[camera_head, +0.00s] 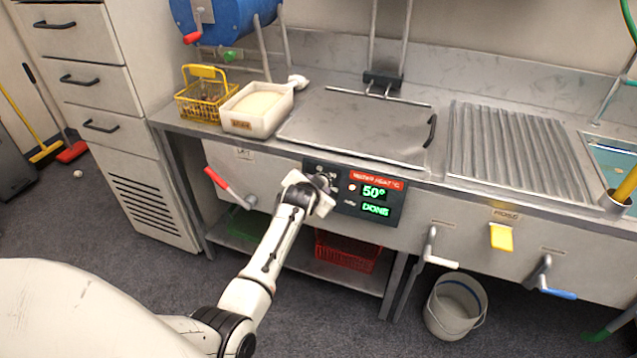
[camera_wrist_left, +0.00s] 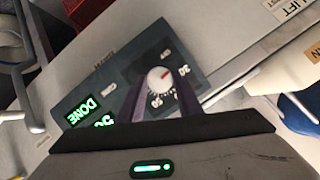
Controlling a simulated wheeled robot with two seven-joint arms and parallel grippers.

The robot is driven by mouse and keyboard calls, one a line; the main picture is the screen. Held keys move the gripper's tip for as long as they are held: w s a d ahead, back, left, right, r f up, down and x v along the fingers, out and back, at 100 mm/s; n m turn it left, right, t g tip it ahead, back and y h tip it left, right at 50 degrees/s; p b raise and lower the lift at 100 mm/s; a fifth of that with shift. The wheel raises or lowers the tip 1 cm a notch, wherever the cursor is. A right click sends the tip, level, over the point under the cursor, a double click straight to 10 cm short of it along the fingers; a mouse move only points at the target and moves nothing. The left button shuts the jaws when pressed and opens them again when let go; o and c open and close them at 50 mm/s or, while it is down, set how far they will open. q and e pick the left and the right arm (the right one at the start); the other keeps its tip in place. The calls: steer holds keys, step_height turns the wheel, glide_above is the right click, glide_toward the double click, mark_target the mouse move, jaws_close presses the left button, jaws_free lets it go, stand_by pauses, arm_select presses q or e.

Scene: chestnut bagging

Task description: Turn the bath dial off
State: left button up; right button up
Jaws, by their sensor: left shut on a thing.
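The bath control panel (camera_head: 347,208) is on the front of the counter. It has a red label and green readouts showing 50° and DONE. The white bath dial (camera_wrist_left: 158,76), with a red pointer mark and numbers around it, shows in the left wrist view. My left gripper (camera_head: 322,186) is at the left part of the panel and hides most of the dial in the head view. In the left wrist view its dark fingers (camera_wrist_left: 160,88) stand on both sides of the dial, shut on it. My right gripper is in neither view.
A lidded metal bath (camera_head: 355,125) is set in the counter above the panel. A red-handled lever (camera_head: 226,187) is left of my arm. A white tub (camera_head: 257,108) and yellow basket (camera_head: 203,97) stand on the counter. A bucket (camera_head: 455,306) is on the floor at right.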

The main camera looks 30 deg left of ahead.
arm_select(q)
steer(key=shift+s+a+n+h, duration=0.15)
steer(key=shift+n+h, duration=0.45)
steer(key=shift+n, duration=0.85)
steer(key=shift+w+a+n+h, duration=0.1)
steer(key=shift+n+h, duration=0.5)
steer(key=shift+n, duration=0.85)
steer(key=o, duration=1)
steer(key=shift+o, duration=0.2)
steer(key=v, duration=1)
steer(key=shift+s, duration=0.3)
steer(key=shift+f, duration=0.1)
